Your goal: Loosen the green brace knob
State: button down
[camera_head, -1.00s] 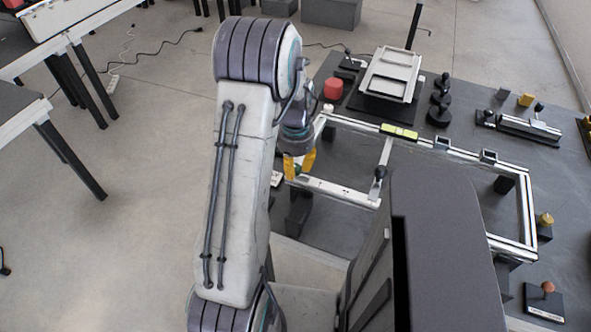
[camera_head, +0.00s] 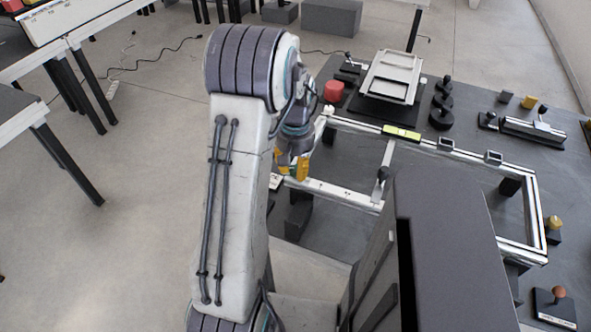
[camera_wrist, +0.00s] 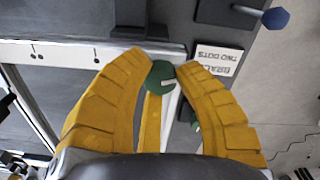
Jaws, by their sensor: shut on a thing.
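The green brace knob (camera_wrist: 160,75) is a round dark green disc with a short pale mark, at the corner of a pale metal frame (camera_wrist: 70,53) in the wrist view. My gripper (camera_wrist: 161,70) has its yellow fingers closed around the knob, their tips against its sides. In the head view my gripper (camera_head: 292,168) is at the near left corner of the frame (camera_head: 345,193), and the knob is hidden by the fingers and arm. Dots mark the frame's bar.
A blue knob (camera_wrist: 275,18) stands on a dark bracket at the wrist view's upper right. In the head view, a red block (camera_head: 333,91), a grey tray (camera_head: 393,77) and a yellow-green level (camera_head: 401,132) are beyond my gripper.

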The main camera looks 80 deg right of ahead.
aim_at(296, 169)
jog(key=n, duration=0.4)
jog(key=shift+a+f+n+b, duration=0.1)
jog(key=shift+f+n+b, duration=0.05)
jog(key=shift+n+b, duration=0.55)
jog(key=shift+n, duration=1.9)
jog(key=c, duration=0.9)
grip_release()
jog(key=shift+r, duration=0.2)
notch_tip(296, 169, up, 12)
jog(key=shift+f, duration=0.1)
